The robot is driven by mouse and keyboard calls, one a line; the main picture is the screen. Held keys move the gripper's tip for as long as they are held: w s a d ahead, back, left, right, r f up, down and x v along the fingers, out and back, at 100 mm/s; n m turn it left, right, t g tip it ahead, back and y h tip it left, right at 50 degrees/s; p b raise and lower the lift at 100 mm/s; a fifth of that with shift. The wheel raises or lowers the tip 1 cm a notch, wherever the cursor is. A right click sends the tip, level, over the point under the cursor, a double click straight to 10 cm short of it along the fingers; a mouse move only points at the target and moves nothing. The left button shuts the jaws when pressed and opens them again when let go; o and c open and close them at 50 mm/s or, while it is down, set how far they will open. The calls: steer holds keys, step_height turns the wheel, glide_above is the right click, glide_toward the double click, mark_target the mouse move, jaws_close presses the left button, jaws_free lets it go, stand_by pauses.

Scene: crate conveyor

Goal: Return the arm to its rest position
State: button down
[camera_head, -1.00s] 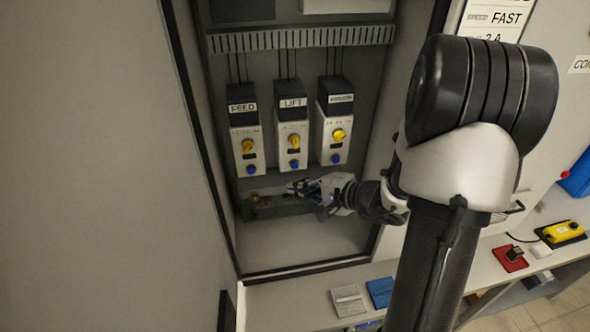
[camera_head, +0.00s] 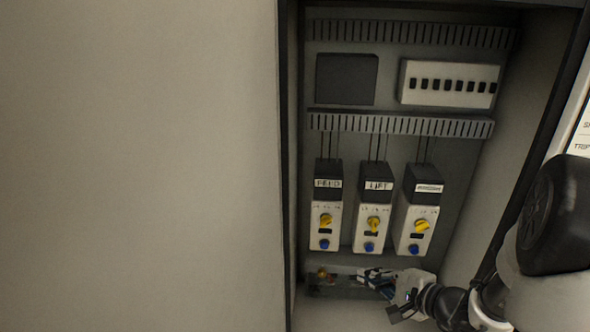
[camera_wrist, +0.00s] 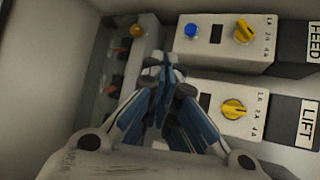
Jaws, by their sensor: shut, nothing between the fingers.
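My gripper (camera_head: 376,282) is inside the open cabinet, low down, just below the FEED and LIFT modules. In the wrist view its blue-and-grey fingers (camera_wrist: 165,75) are closed together with nothing between them. The arm reaches in from the lower right in the head view. The fingertips are close to a low strip (camera_head: 330,283) at the cabinet bottom, which carries small orange-red parts; I cannot tell whether they touch it.
The FEED module (camera_head: 325,225), LIFT module (camera_head: 373,228) and a third module (camera_head: 416,228) have yellow knobs and blue buttons. A cabinet door (camera_head: 140,160) fills the left. A breaker row (camera_head: 449,84) sits above. The cabinet's side wall is close to the arm.

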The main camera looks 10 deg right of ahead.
steer(key=s+a+r+n+g+y, duration=0.2)
steer(key=a+r+n, duration=0.1)
steer(key=a, duration=0.3)
steer(key=s+a+r+n+g+y, duration=0.1)
steer(key=s+a+r+n, duration=0.1)
steer(key=a, duration=0.3)
steer(key=s+a+r+n+g+h, duration=0.1)
steer(key=s+a+r+n+g, duration=0.3)
steer(key=s+a+n, duration=0.55)
steer(key=s+d+r+n+h, duration=0.2)
steer(key=s+d+h, duration=0.5)
steer(key=s, duration=0.3)
steer(key=shift+d, duration=0.3)
